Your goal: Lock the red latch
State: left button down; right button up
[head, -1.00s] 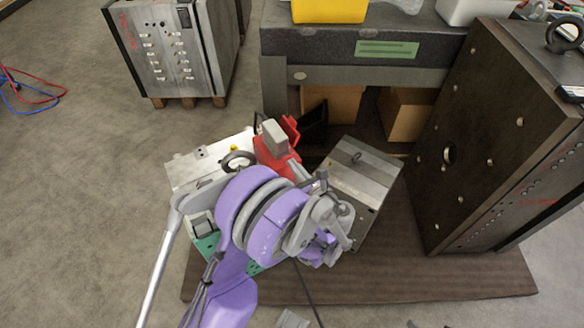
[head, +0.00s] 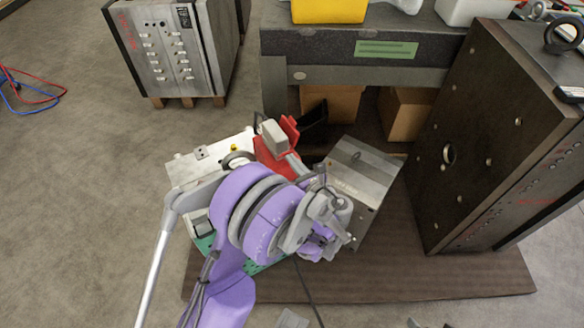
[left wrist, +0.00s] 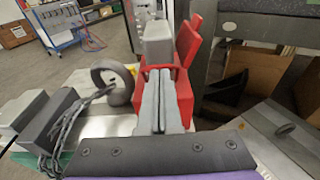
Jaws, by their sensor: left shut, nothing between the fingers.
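The red latch (head: 270,158) is mounted on a pale metal mould base, with a grey block (head: 275,136) at its top and a raised red flap beside it. In the left wrist view the latch (left wrist: 188,50) stands straight ahead, its flap upright to the right of the grey block (left wrist: 158,42). My left gripper (left wrist: 157,80) is shut and empty, its fingertips at the lower front of the latch. I cannot tell whether they touch it. In the head view my arm hides part of the latch and mould base. My right gripper is not in view.
A dark ring (left wrist: 112,86) stands left of the latch on the mould base. A metal block (head: 362,175) sits close on the right. A large dark mould plate (head: 470,150) stands further right. A workbench (head: 300,75) stands behind, with cardboard boxes beneath.

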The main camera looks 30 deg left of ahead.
pick_arm(q)
jog(key=shift+w+a+r, duration=0.15)
jog(key=shift+a+r, duration=0.15)
jog(key=shift+d, duration=0.15)
jog(key=shift+v, duration=2.45)
jog(key=shift+r, duration=0.15)
